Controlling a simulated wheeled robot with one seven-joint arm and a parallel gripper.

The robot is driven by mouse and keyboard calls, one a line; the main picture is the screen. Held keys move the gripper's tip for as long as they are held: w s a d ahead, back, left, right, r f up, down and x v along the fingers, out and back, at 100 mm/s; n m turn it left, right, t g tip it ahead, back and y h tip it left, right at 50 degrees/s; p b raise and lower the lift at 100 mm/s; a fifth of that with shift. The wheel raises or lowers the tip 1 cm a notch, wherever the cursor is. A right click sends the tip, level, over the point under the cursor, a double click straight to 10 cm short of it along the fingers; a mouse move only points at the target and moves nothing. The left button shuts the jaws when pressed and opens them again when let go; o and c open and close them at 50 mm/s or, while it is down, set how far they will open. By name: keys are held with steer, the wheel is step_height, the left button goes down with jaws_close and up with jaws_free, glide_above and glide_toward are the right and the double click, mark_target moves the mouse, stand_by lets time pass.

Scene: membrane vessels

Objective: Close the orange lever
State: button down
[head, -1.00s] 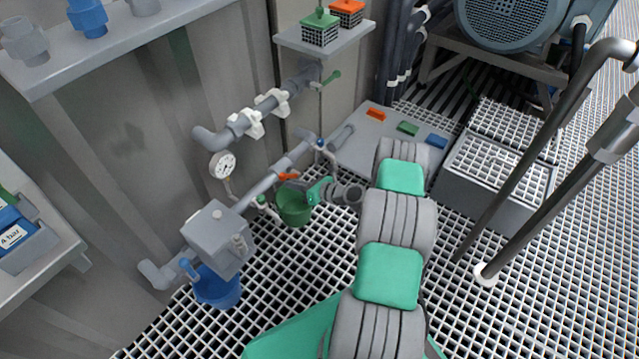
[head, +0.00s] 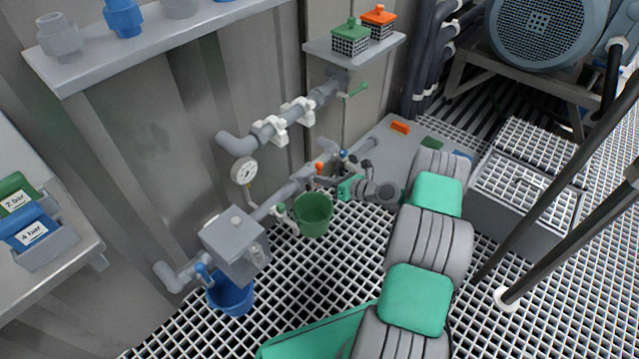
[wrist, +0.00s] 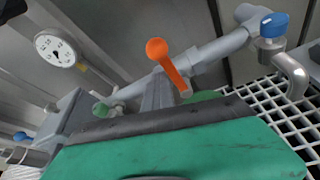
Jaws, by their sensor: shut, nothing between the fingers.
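The orange lever (head: 319,167) is on a small valve on the lower grey pipe along the wall. In the wrist view the orange lever (wrist: 170,66) has a round knob and stands up at a slant, angled across the pipe. My gripper (head: 320,181) is shut and empty, just below the lever knob in the head view. In the wrist view the grey fingers of my gripper (wrist: 160,84) are together right beside the lever. I cannot tell whether they touch it.
A pressure gauge (head: 244,171) is left of the lever. A blue-handled valve (head: 343,155) is to its right. A green bucket (head: 313,213) is below on the grating. A grey box (head: 234,240) is on the pipe at lower left, above a blue bucket (head: 231,296).

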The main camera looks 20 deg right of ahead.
steer(key=shift+w+d+m, duration=0.15)
steer(key=shift+d+m, duration=0.1)
steer(key=shift+m, duration=0.05)
steer(key=shift+w+d+r, duration=0.1)
steer(key=shift+d+r, duration=0.05)
steer(key=shift+d, duration=0.1)
steer(key=s+d+p, duration=0.3)
steer(key=s+p, duration=0.1)
steer(key=s, duration=0.5)
steer(key=s+a+r+n+g+h+p, duration=0.15)
steer(key=a+r+n+p, duration=0.4)
steer(key=r, duration=0.65)
steer(key=a+r+n+g+h+p, duration=0.1)
steer(key=a+r+n+g+p, duration=0.2)
steer(key=r+n+p, duration=0.75)
steer(key=a+r+n+g+h+p, duration=0.1)
steer(key=a+r+n+g+p, duration=0.25)
steer(key=r, duration=1.05)
steer(key=s+a+r+n+h+p, duration=0.2)
steer(key=s+r+n+p, duration=0.5)
steer(key=s+r, duration=0.3)
steer(key=s+a+r+n+h+p, duration=0.2)
steer(key=s+r+n+p, duration=0.4)
steer(key=s+r, duration=0.4)
step_height(320, 180, up, 5)
steer(key=shift+n+h+p, duration=0.35)
steer(key=shift+n+h, duration=0.1)
steer(key=shift+n, duration=0.1)
